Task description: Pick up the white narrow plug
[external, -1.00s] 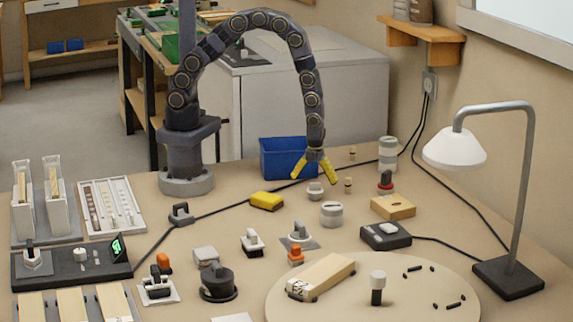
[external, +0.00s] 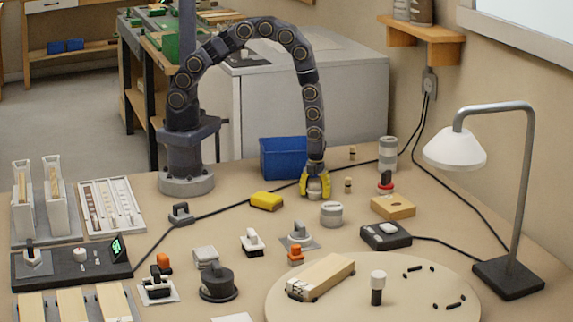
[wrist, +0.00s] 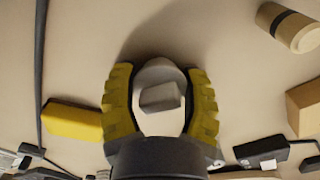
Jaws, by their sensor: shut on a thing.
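My gripper (external: 315,192) is low over the bench, with its yellow fingers closed on both sides of a small whitish plug. In the wrist view the plug (wrist: 160,97) sits between the two fingers of my gripper (wrist: 161,108). It has a rounded pale body and a narrower grey block on its top. In the external view the fingers mostly hide the plug, and it appears to be at bench level. I cannot tell whether it is clear of the surface.
A blue bin (external: 283,158) stands just behind my gripper. A yellow block (external: 266,201) lies to its left and a pale round canister (external: 331,214) in front to the right. A black cable runs past. Several switches and parts crowd the front.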

